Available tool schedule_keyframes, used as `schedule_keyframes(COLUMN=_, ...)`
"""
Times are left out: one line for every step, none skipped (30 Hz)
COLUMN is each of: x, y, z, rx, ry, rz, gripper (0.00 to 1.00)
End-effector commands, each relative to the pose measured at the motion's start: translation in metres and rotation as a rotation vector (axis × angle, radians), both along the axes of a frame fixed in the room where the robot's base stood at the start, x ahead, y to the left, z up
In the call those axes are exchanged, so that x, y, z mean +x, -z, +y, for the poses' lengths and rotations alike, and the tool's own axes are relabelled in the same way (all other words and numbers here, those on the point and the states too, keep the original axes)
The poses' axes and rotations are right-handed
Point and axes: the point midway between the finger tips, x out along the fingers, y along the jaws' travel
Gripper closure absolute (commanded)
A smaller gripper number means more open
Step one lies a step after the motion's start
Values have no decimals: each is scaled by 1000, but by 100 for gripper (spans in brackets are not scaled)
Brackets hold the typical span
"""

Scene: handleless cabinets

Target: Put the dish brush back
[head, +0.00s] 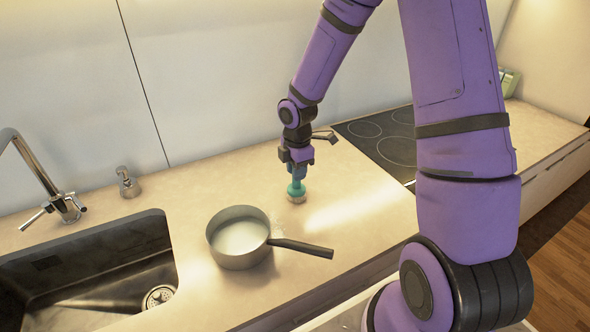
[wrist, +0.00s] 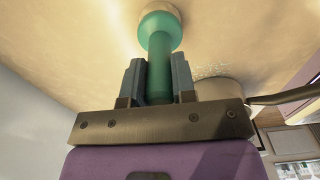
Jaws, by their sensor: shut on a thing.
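The dish brush (head: 297,190) has a teal handle and a pale round head. It is upright between my gripper and the counter, behind and right of the pot. My gripper (head: 297,160) points down and is shut on the upper part of the handle. In the wrist view the teal brush (wrist: 160,50) runs out between the two fingers of my gripper (wrist: 160,78), with its head at or near the counter surface. I cannot tell whether the bristles touch the counter. No holder for the brush is clearly visible.
A grey saucepan (head: 238,238) stands on the counter (head: 345,225), its dark handle pointing right. A black sink (head: 100,275) with a chrome tap (head: 45,180) and a small dispenser (head: 127,183) are at left. A black hob (head: 385,140) is behind right. Bare counter lies right of the brush.

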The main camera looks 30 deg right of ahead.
Motion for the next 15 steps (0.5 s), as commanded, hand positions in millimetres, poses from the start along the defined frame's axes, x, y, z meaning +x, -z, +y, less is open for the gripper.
schedule_keyframes(x=0, y=2, z=0, rx=0, ry=0, rz=1, gripper=100)
schedule_keyframes(x=0, y=1, z=0, rx=0, ry=0, rz=0, gripper=68)
schedule_keyframes(x=0, y=1, z=0, rx=0, ry=0, rz=0, gripper=59)
schedule_keyframes(x=0, y=1, z=0, rx=0, ry=0, rz=0, gripper=52)
schedule_keyframes(x=0, y=1, z=0, rx=0, ry=0, rz=0, gripper=50)
schedule_keyframes(x=0, y=1, z=0, rx=0, ry=0, rz=0, gripper=50)
schedule_keyframes(x=0, y=1, z=0, rx=0, ry=0, rz=0, gripper=50)
schedule_keyframes(x=0, y=1, z=0, rx=0, ry=0, rz=0, gripper=50)
schedule_keyframes(x=0, y=1, z=0, rx=0, ry=0, rz=0, gripper=50)
schedule_keyframes(x=0, y=1, z=0, rx=0, ry=0, rz=0, gripper=50)
schedule_keyframes(x=0, y=1, z=0, rx=0, ry=0, rz=0, gripper=50)
schedule_keyframes(x=0, y=1, z=0, rx=0, ry=0, rz=0, gripper=50)
schedule_keyframes(x=0, y=0, z=0, rx=0, ry=0, rz=0, gripper=50)
schedule_keyframes(x=0, y=-1, z=0, rx=0, ry=0, rz=0, gripper=50)
schedule_keyframes(x=0, y=-3, z=0, rx=0, ry=0, rz=0, gripper=50)
